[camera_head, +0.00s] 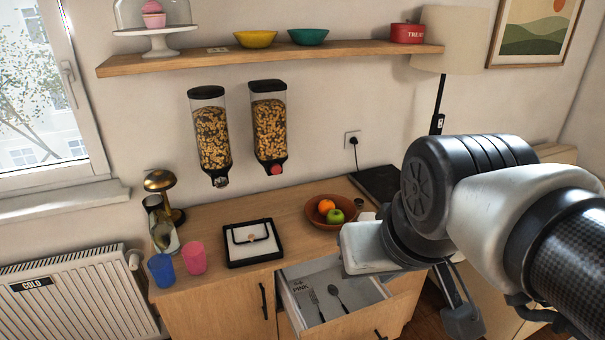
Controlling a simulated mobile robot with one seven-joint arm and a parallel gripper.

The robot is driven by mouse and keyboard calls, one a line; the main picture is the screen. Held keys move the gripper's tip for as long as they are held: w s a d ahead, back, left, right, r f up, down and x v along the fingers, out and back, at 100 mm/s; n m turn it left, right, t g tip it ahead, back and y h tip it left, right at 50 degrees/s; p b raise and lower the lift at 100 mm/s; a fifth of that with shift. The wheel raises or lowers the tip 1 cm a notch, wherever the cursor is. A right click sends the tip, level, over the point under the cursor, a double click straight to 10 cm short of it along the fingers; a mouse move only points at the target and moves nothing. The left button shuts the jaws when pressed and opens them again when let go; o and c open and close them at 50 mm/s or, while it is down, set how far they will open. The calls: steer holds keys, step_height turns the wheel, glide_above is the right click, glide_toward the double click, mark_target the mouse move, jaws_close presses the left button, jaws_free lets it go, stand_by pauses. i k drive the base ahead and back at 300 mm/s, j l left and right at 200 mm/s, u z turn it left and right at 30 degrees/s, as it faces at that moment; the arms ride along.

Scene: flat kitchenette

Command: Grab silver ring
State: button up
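I cannot make out a silver ring for certain. A black-framed white tray (252,254) lies on the wooden counter, with a small object (252,237) on it that is too small to identify. An open drawer (372,290) below the counter holds a fork (316,301) and a spoon (337,298). My arm reaches in from the right, and its white end part (366,250) is above the right side of the drawer. My gripper's fingertips cannot be made out, so its opening and contents are unclear.
A blue cup (161,270) and a pink cup (193,258) stand at the counter's left front. A fruit bowl (314,220) stands behind the drawer. Two cereal dispensers (211,135) hang above the counter. A dark flat slab (377,183) lies at the back right.

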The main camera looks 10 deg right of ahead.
mark_target(357, 202)
steer(key=i+l+u, duration=0.15)
steer(key=l, duration=0.7)
steer(key=i+l+u, duration=0.15)
steer(key=l, duration=0.65)
steer(key=l+u, duration=0.15)
steer(key=l, duration=0.7)
steer(key=i+l, duration=0.25)
steer(key=l, duration=0.15)
steer(key=i+l+u, duration=0.1)
steer(key=i+l, duration=0.15)
steer(key=l, duration=0.15)
